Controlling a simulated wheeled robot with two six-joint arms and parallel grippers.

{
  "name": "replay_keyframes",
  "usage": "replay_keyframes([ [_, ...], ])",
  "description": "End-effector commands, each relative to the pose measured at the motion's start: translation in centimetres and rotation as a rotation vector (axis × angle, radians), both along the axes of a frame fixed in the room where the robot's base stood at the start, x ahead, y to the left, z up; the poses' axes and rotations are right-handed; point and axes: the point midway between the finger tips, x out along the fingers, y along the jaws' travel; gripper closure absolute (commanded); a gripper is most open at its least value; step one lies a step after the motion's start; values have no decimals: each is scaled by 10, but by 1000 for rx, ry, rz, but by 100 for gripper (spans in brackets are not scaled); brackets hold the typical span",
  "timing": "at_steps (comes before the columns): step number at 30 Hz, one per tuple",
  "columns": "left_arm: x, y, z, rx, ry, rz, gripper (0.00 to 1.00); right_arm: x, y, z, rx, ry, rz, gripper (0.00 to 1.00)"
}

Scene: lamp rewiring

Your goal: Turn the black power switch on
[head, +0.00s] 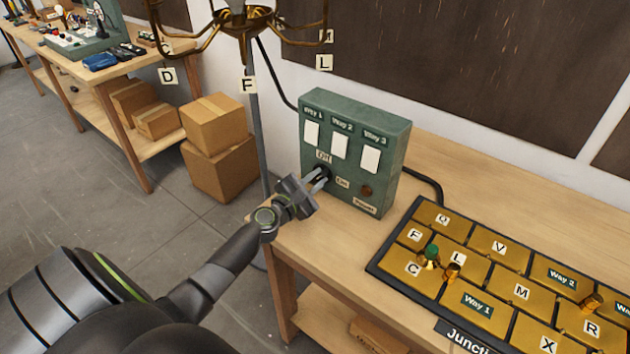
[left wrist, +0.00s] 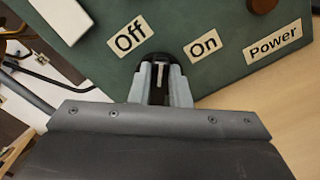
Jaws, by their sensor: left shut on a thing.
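The black power switch (left wrist: 160,72) is a knob on the lower front of the green control box (head: 400,150), between the "Off" and "On" labels. My left gripper (head: 318,181) is at the box front with its fingers on either side of the knob, shut on it. In the left wrist view, the fingers (left wrist: 162,88) flank the black knob, and a pale pointer line on it shows between them. The fingers hide part of the knob, and I cannot tell for certain which label the pointer is set to. My right gripper is not in view.
A dark round lamp (head: 366,191) sits above the "Power" label. Three white rocker plates (head: 340,146) are above. A junction board (head: 480,290) with brass tiles lies right on the wooden bench (head: 480,180). A brass chandelier (head: 243,22) hangs left of the box. Cardboard boxes (head: 220,165) stand behind.

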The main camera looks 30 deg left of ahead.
Motion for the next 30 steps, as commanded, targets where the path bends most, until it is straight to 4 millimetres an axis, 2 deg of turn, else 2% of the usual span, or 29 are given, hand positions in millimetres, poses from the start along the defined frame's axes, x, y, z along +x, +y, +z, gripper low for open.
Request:
replay_keyframes([
  [18,-1,-5,-10,573,-44,0,100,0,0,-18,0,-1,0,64],
  [30,-1,-6,-13,816,-62,-1,100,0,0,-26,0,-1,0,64],
])
